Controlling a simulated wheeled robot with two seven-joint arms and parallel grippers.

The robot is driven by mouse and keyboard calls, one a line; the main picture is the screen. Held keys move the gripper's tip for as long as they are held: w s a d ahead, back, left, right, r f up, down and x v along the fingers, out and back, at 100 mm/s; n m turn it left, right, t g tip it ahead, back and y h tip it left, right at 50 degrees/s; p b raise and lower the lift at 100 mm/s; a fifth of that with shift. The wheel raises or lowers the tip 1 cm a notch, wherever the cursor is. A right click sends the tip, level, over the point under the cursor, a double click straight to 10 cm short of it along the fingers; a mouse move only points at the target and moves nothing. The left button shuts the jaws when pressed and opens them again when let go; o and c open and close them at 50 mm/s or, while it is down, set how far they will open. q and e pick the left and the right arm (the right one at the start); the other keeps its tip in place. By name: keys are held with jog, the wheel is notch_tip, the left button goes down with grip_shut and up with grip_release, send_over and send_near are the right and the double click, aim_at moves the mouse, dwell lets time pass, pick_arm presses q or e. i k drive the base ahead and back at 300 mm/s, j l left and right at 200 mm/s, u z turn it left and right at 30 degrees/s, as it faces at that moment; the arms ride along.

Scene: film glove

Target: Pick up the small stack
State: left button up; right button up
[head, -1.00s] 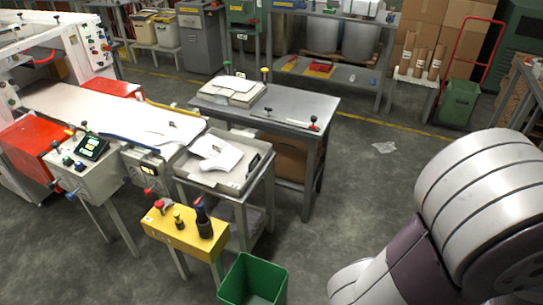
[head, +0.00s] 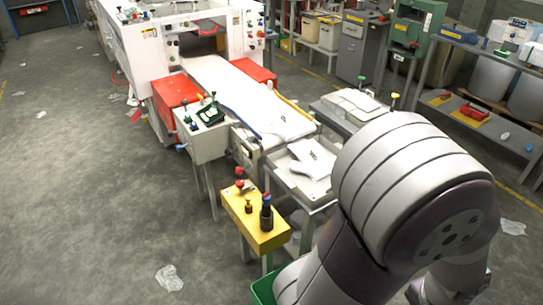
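A few white film pieces (head: 311,157) lie loosely in the grey tray stand (head: 296,185) at the end of the conveyor. A flat stack of white sheets (head: 350,103) lies on the grey table (head: 331,119) behind it. I cannot tell for certain which of these is the small stack. Neither of my grippers can be made out.
A white machine (head: 165,50) with a conveyor (head: 238,88) stands behind the tray. A control box (head: 203,139) and a yellow button box (head: 257,226) stand in front, with a green bin (head: 264,288) below. The floor at left is open, with scraps (head: 168,278).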

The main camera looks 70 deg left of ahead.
aim_at(314, 163)
jog(key=i+j+u, duration=0.1)
jog(key=i+u, duration=0.25)
jog(key=i, duration=0.3)
jog(key=i+l+u, duration=0.1)
jog(key=i+u, duration=0.25)
jog(key=i, duration=0.3)
jog(key=i+j+u, duration=0.15)
jog(key=i+u, duration=0.2)
jog(key=u, duration=0.15)
jog(key=i+u, duration=0.45)
jog(key=i+l+u, duration=0.15)
jog(key=u, duration=0.35)
jog(key=i+j+u, duration=0.15)
jog(key=i, duration=0.25)
jog(key=i+j+u, duration=0.15)
jog(key=i, duration=0.3)
jog(key=l, duration=0.1)
